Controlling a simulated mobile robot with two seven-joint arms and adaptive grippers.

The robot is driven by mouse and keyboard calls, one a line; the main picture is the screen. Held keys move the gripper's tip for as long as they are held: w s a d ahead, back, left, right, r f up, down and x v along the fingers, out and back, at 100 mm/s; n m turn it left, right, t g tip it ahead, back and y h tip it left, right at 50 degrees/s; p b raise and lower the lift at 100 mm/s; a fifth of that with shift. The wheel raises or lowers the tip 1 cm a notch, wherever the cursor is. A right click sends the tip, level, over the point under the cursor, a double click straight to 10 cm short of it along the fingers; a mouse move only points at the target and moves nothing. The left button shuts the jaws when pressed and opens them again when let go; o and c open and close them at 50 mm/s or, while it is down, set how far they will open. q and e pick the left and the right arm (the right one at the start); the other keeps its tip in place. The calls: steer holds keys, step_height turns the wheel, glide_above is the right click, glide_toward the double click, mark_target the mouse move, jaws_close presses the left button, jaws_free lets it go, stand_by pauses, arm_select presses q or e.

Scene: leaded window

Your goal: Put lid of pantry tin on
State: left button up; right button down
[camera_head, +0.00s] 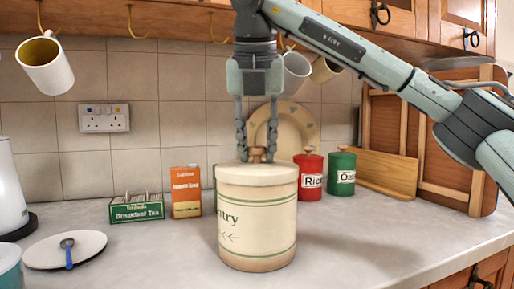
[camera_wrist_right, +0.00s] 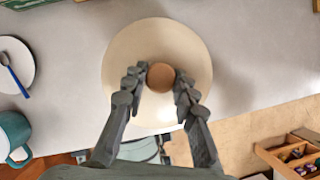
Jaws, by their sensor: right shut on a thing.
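The cream pantry tin (camera_head: 257,232) with green bands stands upright on the grey worktop. Its cream lid (camera_head: 235,173) is level on the tin's top, with no gap showing at the rim. The lid has a round brown wooden knob (camera_head: 257,152). My right gripper (camera_head: 257,148) points straight down over the lid, its fingers shut on the knob. In the right wrist view the fingers (camera_wrist_right: 160,82) close on either side of the knob (camera_wrist_right: 160,76), with the round lid (camera_wrist_right: 122,60) beneath, hiding most of the tin. My left gripper is not in view.
A red rice tin (camera_head: 309,178) and a green tin (camera_head: 341,173) stand behind right. A tea box (camera_head: 136,210) and an orange carton (camera_head: 186,192) are behind left. A plate with a spoon (camera_head: 65,250) lies at left. Mugs (camera_head: 45,63) hang above.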

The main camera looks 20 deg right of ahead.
steer(key=c, duration=1.2)
jaws_free()
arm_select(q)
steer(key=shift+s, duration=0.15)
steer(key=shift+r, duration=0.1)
arm_select(e)
steer(key=shift+s+r, duration=0.1)
steer(key=shift+r, duration=0.15)
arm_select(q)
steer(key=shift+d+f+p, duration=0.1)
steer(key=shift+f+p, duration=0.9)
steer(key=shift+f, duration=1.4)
arm_select(e)
steer(key=v, duration=1.1)
steer(key=shift+s+r, duration=0.2)
steer(key=shift+r, duration=0.05)
steer(key=shift+a, duration=0.1)
